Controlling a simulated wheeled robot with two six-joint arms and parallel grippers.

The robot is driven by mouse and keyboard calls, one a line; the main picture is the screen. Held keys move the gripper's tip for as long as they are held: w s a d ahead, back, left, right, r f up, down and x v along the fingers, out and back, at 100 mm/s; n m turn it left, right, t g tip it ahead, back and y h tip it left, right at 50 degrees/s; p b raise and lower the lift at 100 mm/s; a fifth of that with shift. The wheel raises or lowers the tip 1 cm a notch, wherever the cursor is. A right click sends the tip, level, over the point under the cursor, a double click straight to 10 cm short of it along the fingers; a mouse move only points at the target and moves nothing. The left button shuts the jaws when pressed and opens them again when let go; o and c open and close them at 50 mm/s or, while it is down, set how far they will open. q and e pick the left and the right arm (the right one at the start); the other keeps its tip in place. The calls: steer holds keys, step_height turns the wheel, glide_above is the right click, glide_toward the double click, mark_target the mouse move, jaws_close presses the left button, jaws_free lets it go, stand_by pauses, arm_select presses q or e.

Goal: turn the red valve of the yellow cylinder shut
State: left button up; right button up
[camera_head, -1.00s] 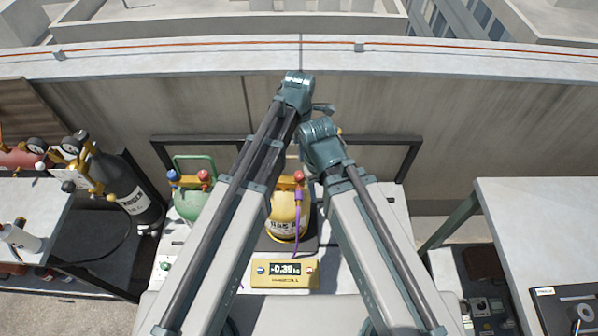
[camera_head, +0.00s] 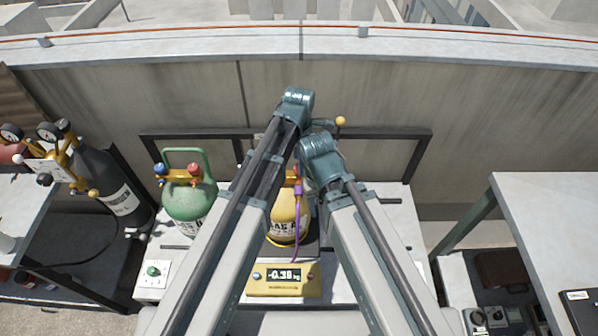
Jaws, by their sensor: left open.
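The yellow cylinder (camera_head: 287,222) stands on a dark scale platform beyond my two arms, which cover its left and right sides. Its red valve shows only as a sliver (camera_head: 297,173) at the top, between my arm links. A purple hose (camera_head: 297,215) runs down its front. My left arm (camera_head: 258,180) rises from the lower left to a joint above the cylinder. My left gripper is open but mostly hidden behind the arm links, so its distance to the valve cannot be told. My right arm (camera_head: 365,240) comes from the lower right; its gripper is hidden.
A green cylinder (camera_head: 190,208) with blue and red knobs stands left of the yellow one. The yellow scale display (camera_head: 284,279) is in front. A dark cylinder (camera_head: 108,190) stands far left. A grey table (camera_head: 555,220) is at right. A yellow ball knob (camera_head: 340,121) shows behind my right arm.

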arm_select(q)
step_height(320, 180, down, 2)
steer(key=shift+f+b, duration=0.1)
steer(key=shift+b, duration=0.45)
jaws_close()
